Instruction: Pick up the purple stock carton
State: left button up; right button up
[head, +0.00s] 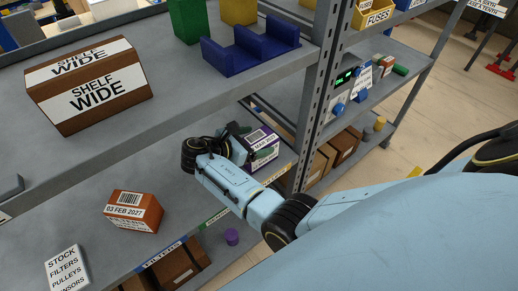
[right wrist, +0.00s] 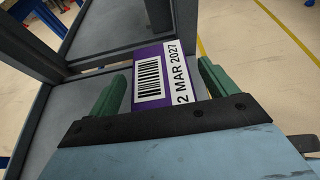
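The purple stock carton (head: 263,148) stands on the middle shelf near the rack's upright in the head view, with a white label. In the right wrist view the carton (right wrist: 160,75) shows a barcode and "2 MAR 2027" and lies between the two green fingers. My right gripper (right wrist: 162,88) is open, with one finger on each side of the carton; a gap shows on the left side, and contact on the right cannot be told. In the head view my right gripper (head: 240,140) partly hides the carton. My left gripper is not in view.
An orange-brown carton (head: 133,211) and a white sign block (head: 67,270) are on the same shelf to the left. A "SHELF WIDE" box (head: 88,88) and a blue divider (head: 250,50) are on the shelf above. The perforated upright (head: 316,90) is close to my right gripper.

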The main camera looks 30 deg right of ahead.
jog(key=c, duration=1.4)
